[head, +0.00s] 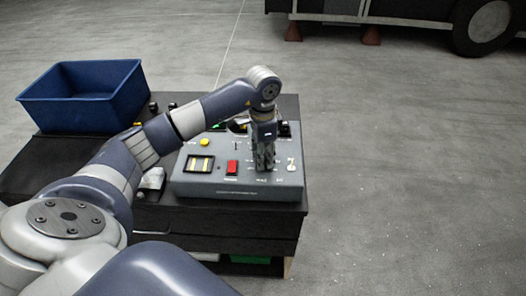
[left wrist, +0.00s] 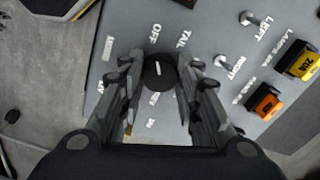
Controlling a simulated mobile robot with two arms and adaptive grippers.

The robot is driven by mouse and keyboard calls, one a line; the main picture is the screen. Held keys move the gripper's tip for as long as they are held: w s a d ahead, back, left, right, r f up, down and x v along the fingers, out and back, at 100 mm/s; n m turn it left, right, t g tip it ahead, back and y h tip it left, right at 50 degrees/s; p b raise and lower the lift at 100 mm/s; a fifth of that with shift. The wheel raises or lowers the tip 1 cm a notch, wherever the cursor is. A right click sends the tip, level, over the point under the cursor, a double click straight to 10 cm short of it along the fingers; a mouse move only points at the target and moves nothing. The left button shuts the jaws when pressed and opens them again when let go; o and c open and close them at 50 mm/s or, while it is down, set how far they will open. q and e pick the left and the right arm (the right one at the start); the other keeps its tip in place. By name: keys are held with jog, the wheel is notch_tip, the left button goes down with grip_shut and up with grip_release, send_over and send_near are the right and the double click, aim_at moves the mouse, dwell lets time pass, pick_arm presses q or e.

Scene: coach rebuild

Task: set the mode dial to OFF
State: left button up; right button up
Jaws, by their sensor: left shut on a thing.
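The grey control box (head: 205,178) sits on a black cabinet in the head view. Its face fills much of the left wrist view (left wrist: 228,98). The mode dial (left wrist: 160,71) is a round black knob with a pale mark, with an OFF label above it and a TAIL label up to its right. Which label the dial points to, I cannot tell for sure. My left gripper (head: 264,163) points down at the box's front right. In the left wrist view its fingers (left wrist: 160,75) are shut on the dial, one on each side. In the head view it hides the dial.
Levers (left wrist: 222,62) and yellow and orange switches (left wrist: 265,102) stand right of the dial. A red switch (head: 232,167) and a yellow button (head: 205,142) are on the box. A blue bin (head: 85,112) stands at the cabinet's back left. Open floor lies to the right.

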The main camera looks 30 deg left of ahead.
pick_arm(q)
jog(key=shift+n, duration=0.4)
jog(key=o, duration=1.1)
jog(key=shift+r, duration=0.1)
notch_tip(320, 180, up, 7)
jog(key=shift+r, duration=0.2)
